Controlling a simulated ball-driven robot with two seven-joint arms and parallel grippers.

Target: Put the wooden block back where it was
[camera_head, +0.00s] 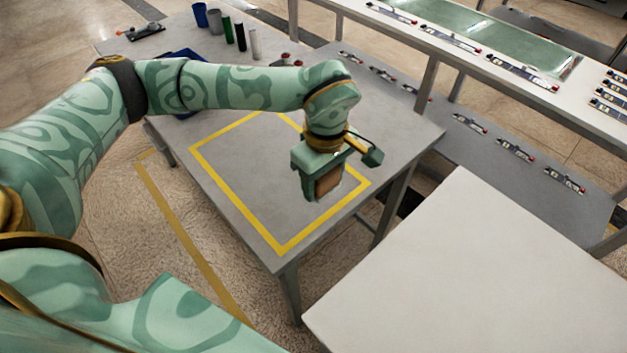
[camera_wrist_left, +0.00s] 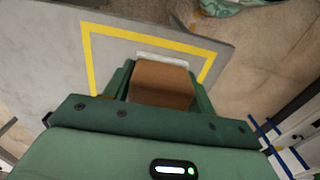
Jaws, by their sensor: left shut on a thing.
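The wooden block (camera_head: 327,182) is brown and is held between the fingers of my left gripper (camera_head: 322,186), which is shut on it. In the left wrist view the block (camera_wrist_left: 161,84) fills the space between the two green fingers, with a pale strip along its far edge. In the head view the gripper and block are over the right part of the yellow-outlined rectangle on the grey table (camera_head: 270,258). I cannot tell whether the block touches the tabletop. My right gripper is not in view.
Several cups and cylinders (camera_head: 226,29) stand at the table's far end, near a dark blue item (camera_head: 187,54). A white table (camera_head: 480,270) lies at the right. Behind it is a grey shelf (camera_head: 480,150) with small devices. The yellow rectangle's left part looks clear.

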